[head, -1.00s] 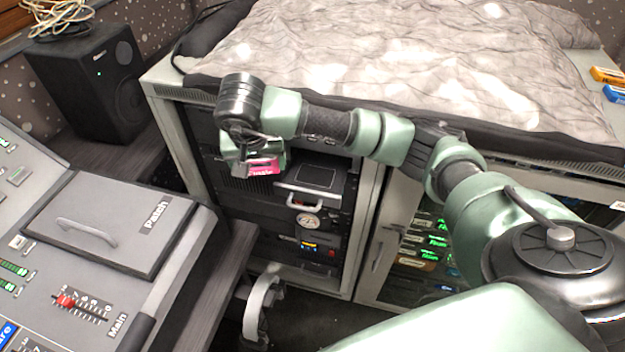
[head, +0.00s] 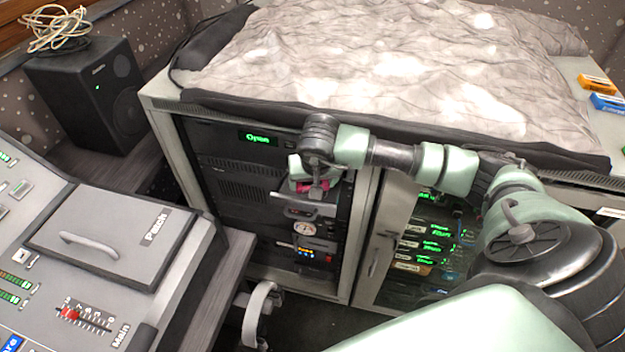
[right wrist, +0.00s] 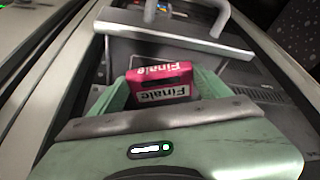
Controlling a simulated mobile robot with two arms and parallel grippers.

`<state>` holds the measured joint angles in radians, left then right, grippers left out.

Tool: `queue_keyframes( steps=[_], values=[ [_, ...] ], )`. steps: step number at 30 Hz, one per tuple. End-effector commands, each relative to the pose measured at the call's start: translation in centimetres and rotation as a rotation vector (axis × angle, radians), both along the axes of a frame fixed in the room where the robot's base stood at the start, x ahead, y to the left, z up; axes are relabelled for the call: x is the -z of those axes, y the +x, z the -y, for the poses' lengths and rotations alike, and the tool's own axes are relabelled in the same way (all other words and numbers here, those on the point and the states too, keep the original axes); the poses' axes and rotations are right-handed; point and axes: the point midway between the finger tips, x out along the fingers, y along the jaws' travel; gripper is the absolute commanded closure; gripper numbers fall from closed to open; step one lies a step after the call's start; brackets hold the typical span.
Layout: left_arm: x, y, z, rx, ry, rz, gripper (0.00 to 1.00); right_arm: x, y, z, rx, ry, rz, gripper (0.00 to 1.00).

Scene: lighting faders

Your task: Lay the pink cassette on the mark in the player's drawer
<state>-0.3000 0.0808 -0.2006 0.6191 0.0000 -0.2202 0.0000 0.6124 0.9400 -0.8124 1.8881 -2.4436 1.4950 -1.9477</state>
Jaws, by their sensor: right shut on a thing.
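The pink cassette (head: 314,187), labelled "Finale", is mostly hidden behind my right gripper (head: 307,184) in the head view. In the right wrist view the cassette (right wrist: 163,84) sits between the two green fingers of the right gripper (right wrist: 160,90), which is shut on it. The player's drawer (head: 318,207) sticks out from the rack, and the gripper is over it. I cannot tell whether the cassette touches the drawer. The mark is hidden now by the gripper and cassette. My left gripper is not in view.
The rack (head: 358,225) surrounds the player, with a display (head: 258,138) reading "Open" above. A mixing desk (head: 150,275) and a black speaker (head: 90,90) stand at left. A grey cover (head: 400,65) lies on top. Orange (head: 597,82) and blue (head: 608,102) cassettes lie far right.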

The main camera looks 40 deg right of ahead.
Motion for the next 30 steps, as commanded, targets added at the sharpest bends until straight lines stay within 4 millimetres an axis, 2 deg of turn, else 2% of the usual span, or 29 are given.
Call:
queue_keyframes(
  steps=[7,8,10,19,23,30],
  values=[
    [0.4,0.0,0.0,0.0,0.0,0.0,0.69,0.3,0.0,-0.1,0.0,0.0,0.001,0.64],
    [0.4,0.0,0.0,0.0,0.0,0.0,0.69,0.3,0.0,-0.1,0.0,0.001,0.0,0.2],
    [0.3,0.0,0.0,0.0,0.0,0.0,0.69,0.2,0.0,-0.1,0.0,0.001,0.0,0.01],
    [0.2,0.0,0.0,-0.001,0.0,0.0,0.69,0.1,0.0,-0.1,0.0,0.001,0.0,0.01],
    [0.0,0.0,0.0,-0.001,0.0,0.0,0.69,-0.5,0.0,-0.2,-0.001,0.001,0.003,0.01],
    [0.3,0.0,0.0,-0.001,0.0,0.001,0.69,-4.7,-1.5,-1.0,-0.004,0.001,0.006,0.01]
  ],
)
